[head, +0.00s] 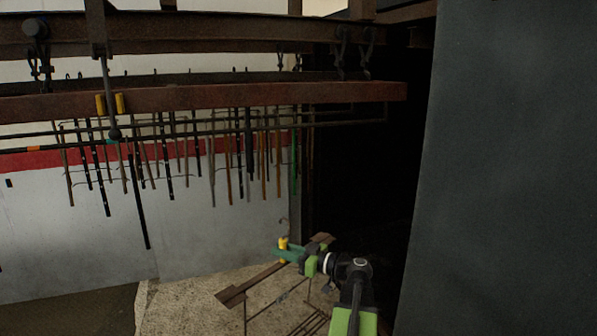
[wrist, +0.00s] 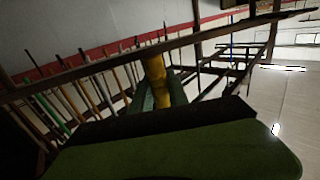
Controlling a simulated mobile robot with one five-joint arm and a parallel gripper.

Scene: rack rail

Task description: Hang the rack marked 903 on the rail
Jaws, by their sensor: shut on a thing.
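My gripper (head: 287,249) is low in the middle of the head view. It is shut on the yellow grip (head: 283,242) of a rack (head: 258,281) with brown bars and thin rods below. A small hook stands above the grip, clear of any rail. In the wrist view the green fingers close around the yellow grip (wrist: 154,78), and a long bar of the rack (wrist: 95,73) crosses behind it. No number 903 can be read. A rusty red-brown beam (head: 250,97), which looks like the rail, runs across the upper head view, well above the rack. Two yellow pieces (head: 111,103) sit on it at left.
Several long rods and tools (head: 170,165) hang from dark bars in front of the white and red wall. A large dark panel (head: 515,170) fills the right side. Hooks (head: 354,55) hang from an upper beam. Concrete floor (head: 185,290) shows at lower left of the rack.

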